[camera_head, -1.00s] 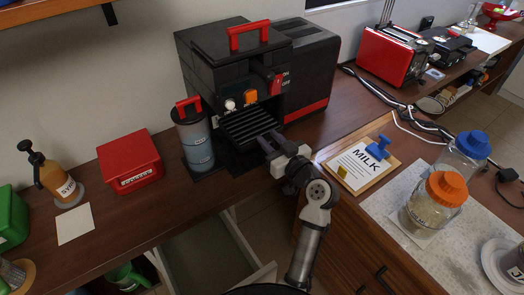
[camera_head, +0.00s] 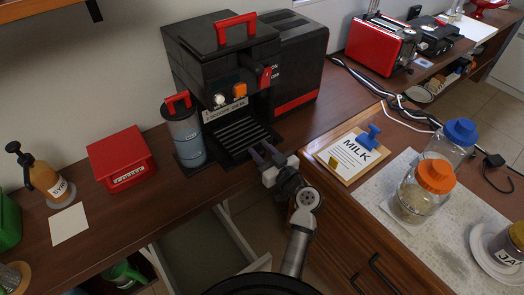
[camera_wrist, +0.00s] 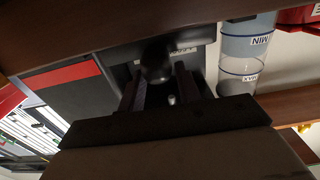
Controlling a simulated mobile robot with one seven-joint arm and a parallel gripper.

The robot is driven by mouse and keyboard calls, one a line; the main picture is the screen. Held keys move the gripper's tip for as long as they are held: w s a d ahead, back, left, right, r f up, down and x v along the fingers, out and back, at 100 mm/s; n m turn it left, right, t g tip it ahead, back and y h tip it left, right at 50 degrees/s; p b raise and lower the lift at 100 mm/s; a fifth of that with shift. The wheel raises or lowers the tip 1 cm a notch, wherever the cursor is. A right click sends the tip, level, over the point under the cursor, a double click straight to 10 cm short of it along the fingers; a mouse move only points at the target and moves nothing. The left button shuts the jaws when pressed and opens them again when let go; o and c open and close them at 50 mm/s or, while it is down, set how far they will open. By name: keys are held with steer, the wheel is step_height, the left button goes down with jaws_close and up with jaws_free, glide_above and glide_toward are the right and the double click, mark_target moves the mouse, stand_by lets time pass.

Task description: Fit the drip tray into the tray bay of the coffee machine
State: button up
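The black coffee machine (camera_head: 190,72) stands against the wall. The black slatted drip tray (camera_head: 240,138) lies low in the bay at its front, under the brew head; I cannot tell whether it sits fully home. My gripper (camera_head: 264,153) is at the tray's front edge. The contact between fingers and tray is hidden.
A grey water tank (camera_head: 186,132) with a red handle stands close left of the bay. A red box (camera_head: 124,158) and a syrup bottle (camera_head: 48,180) are further left. A milk clipboard (camera_head: 347,155) and glass jars are right. An open drawer (camera_head: 195,250) is below.

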steer(key=o, duration=0.3)
steer(key=shift+r, duration=0.1)
steer(key=shift+r+p, duration=0.15)
steer(key=shift+p, duration=0.15)
steer(key=b+v, duration=0.3)
steer(key=v, duration=0.9)
steer(key=shift+b, duration=0.4)
